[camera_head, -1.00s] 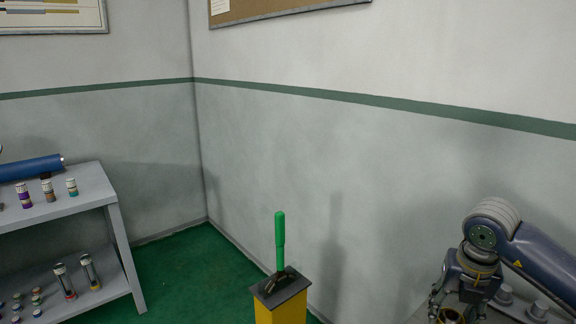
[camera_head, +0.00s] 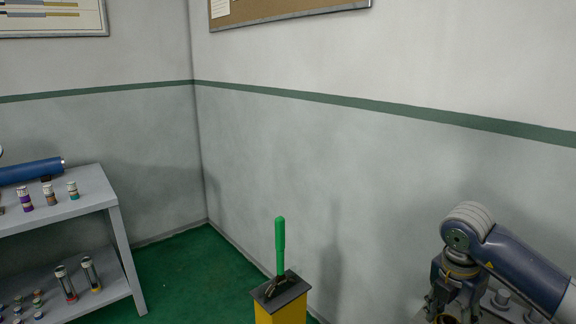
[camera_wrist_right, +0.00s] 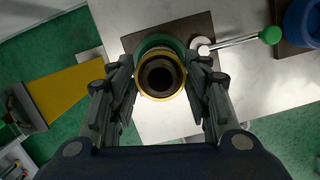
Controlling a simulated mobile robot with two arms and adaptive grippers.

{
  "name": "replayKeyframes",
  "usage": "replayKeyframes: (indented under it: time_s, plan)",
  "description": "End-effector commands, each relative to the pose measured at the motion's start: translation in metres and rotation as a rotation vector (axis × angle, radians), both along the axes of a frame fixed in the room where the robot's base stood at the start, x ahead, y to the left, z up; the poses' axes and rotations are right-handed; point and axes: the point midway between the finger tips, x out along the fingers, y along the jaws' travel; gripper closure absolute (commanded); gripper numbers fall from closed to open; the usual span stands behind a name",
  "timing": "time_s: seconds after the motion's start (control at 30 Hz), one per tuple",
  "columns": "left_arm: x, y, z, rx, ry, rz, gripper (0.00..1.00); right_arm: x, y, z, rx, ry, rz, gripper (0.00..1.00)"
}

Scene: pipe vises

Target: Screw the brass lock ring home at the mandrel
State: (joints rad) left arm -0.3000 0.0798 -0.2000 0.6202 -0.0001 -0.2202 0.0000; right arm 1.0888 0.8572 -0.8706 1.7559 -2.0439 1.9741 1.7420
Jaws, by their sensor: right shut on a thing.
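The brass lock ring (camera_wrist_right: 160,97) shows in the right wrist view as a thin gold ring around a dark round core, likely the mandrel (camera_wrist_right: 160,76). My right gripper (camera_wrist_right: 160,72) is shut on the ring, one finger on each side. A green collar (camera_wrist_right: 147,46) shows behind the ring; how far the ring is seated is not clear. In the head view my right gripper (camera_head: 440,306) points down at the lower right, with the ring (camera_head: 446,320) cut by the bottom edge. My left gripper is not in view.
A silver lever with a green knob (camera_wrist_right: 270,35) and a blue part (camera_wrist_right: 306,22) lie right of the collar. A yellow post (camera_head: 280,312) with an upright green handle (camera_head: 280,245) stands mid-floor. A grey shelf (camera_head: 95,200) with several small cylinders stands left.

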Motion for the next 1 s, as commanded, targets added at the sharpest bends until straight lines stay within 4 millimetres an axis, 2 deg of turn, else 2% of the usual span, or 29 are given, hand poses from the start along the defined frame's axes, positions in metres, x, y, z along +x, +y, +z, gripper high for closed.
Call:
replayKeyframes:
  time_s: [0.47, 0.5, 0.6, 1.0]
  plan:
    - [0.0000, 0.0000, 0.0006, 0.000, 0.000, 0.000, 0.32, -0.0006, -0.0001, -0.0013, 0.000, 0.002, -0.034, 1.00]
    - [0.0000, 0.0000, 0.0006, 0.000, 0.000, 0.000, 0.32, -0.0006, -0.0001, -0.0013, 0.000, 0.002, -0.034, 0.53]
    - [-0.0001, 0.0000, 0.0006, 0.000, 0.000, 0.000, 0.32, -0.0006, 0.0000, -0.0012, 0.000, 0.003, -0.033, 0.32]
    - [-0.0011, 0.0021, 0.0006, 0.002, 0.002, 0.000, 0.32, -0.0001, 0.0004, 0.0024, 0.000, 0.000, -0.032, 0.32]
